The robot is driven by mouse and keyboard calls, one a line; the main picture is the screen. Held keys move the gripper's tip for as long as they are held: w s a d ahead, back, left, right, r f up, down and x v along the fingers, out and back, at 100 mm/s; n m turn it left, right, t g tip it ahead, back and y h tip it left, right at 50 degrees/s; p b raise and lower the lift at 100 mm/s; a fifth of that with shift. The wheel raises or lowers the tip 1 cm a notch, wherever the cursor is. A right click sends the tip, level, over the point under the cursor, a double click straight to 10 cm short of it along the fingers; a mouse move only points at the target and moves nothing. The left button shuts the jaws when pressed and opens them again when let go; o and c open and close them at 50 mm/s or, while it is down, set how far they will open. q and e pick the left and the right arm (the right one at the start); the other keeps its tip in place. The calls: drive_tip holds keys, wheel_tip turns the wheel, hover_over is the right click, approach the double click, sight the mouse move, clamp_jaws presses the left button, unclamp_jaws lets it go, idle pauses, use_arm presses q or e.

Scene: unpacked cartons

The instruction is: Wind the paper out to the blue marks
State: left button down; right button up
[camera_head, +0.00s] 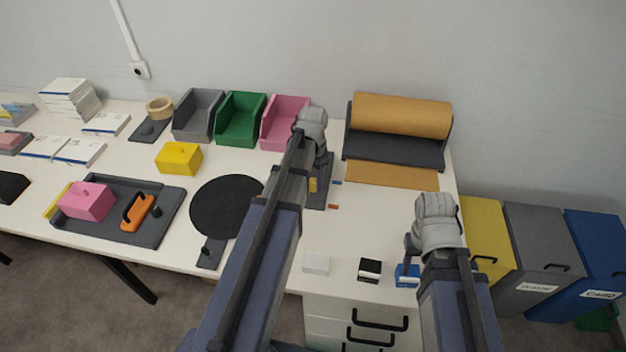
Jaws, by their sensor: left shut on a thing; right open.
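The brown paper roll (400,115) sits in a dark dispenser (392,152) at the back right of the table. A flat paper strip (390,175) comes out of its front. A small blue mark (337,183) and an orange mark (333,207) lie left of the strip. My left gripper (312,178) is over a dark plate (319,198) left of the marks. It is shut on a small yellow part (313,185), mostly hidden by my arm. My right gripper (409,246) is open above the table's front right, behind a small blue box (407,274).
Grey, green and pink bins (285,122) stand along the back. A black round mat (228,206) lies left of my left arm. White and black blocks (369,269) stand at the front edge. Waste bins (536,250) stand right of the table. The table front of the paper is clear.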

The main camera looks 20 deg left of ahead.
sight(313, 182)
use_arm(q)
drive_tip(key=shift+m, duration=0.8)
drive_tip(key=shift+c, duration=1.8)
unclamp_jaws()
wheel_tip(313, 182, up, 8)
drive_tip(key=p, duration=0.8)
drive_tip(key=shift+f, duration=0.1)
use_arm(e)
wheel_tip(313, 182, up, 8)
drive_tip(key=shift+f, duration=0.1)
